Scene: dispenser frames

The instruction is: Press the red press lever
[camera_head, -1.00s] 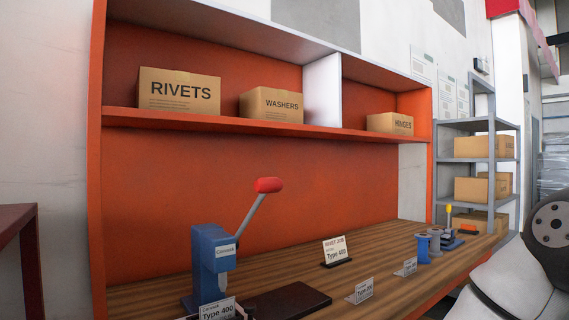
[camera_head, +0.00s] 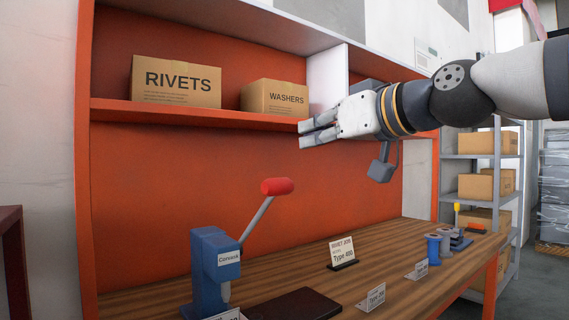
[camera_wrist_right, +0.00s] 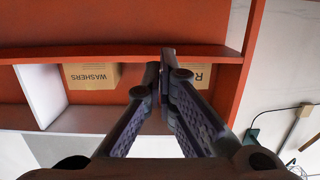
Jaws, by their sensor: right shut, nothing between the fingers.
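The press lever has a red grip (camera_head: 277,186) on a grey rod that slants up and right from the blue press (camera_head: 208,270) on the workbench. My right gripper (camera_head: 302,133) is shut and empty in the head view. It points left, above and to the right of the red grip and apart from it, in front of the shelf edge. The right wrist view shows its fingers (camera_wrist_right: 165,58) together, with the shelf beyond, seen upside down. The lever is not in the wrist view. My left gripper is not in view.
Boxes marked RIVETS (camera_head: 177,82) and WASHERS (camera_head: 274,98) stand on the orange shelf (camera_head: 200,115). On the wooden bench (camera_head: 395,250) are a dark plate (camera_head: 290,304), sign cards (camera_head: 343,252) and blue spools (camera_head: 433,246). The space around the red grip is clear.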

